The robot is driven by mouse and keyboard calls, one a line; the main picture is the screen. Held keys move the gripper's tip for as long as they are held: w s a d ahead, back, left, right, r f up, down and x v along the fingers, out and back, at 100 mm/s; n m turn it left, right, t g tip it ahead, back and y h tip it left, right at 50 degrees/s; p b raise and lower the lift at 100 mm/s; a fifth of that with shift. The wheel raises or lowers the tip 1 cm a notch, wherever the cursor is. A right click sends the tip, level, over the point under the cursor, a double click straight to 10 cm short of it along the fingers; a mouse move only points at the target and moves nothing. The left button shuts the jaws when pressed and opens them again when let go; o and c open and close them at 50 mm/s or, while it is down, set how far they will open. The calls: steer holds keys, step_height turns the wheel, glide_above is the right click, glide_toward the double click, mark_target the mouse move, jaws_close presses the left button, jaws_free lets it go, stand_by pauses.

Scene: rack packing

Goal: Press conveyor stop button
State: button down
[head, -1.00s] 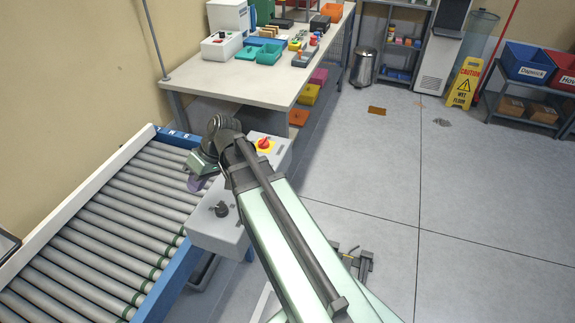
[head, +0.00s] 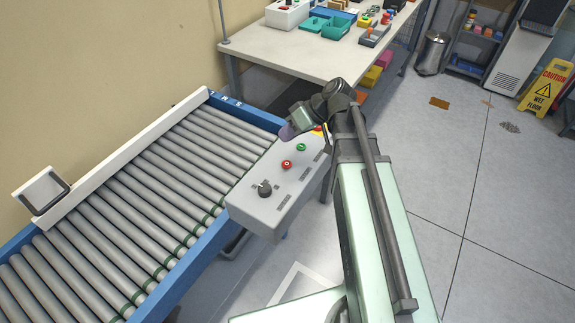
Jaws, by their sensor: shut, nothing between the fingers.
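The grey control box (head: 245,207) stands beside the roller conveyor (head: 120,207). On its sloped top are a red button (head: 287,164), a green button (head: 301,147) and a black knob (head: 265,188).
A white worktable (head: 310,48) with teal bins and small parts stands behind the conveyor's end. A white-framed bracket (head: 42,190) sits on the conveyor's left side rail. A trash can (head: 432,53) and a yellow wet-floor sign (head: 545,86) are at the back right.

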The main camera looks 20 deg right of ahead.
mark_target(288, 162)
step_height(288, 162, down, 8)
steer(key=b, duration=0.7)
steer(key=shift+r, duration=0.15)
stand_by(1.4)
steer(key=shift+f+b, duration=0.35)
steer(key=shift+f, duration=0.05)
steer(key=shift+f+b, duration=0.4)
stand_by(0.3)
steer(key=shift+r, duration=0.1)
steer(key=shift+r+p, duration=0.75)
steer(key=shift+p, duration=0.05)
step_height(288, 162, up, 5)
steer(key=p, duration=0.5)
steer(key=shift+r, duration=0.1)
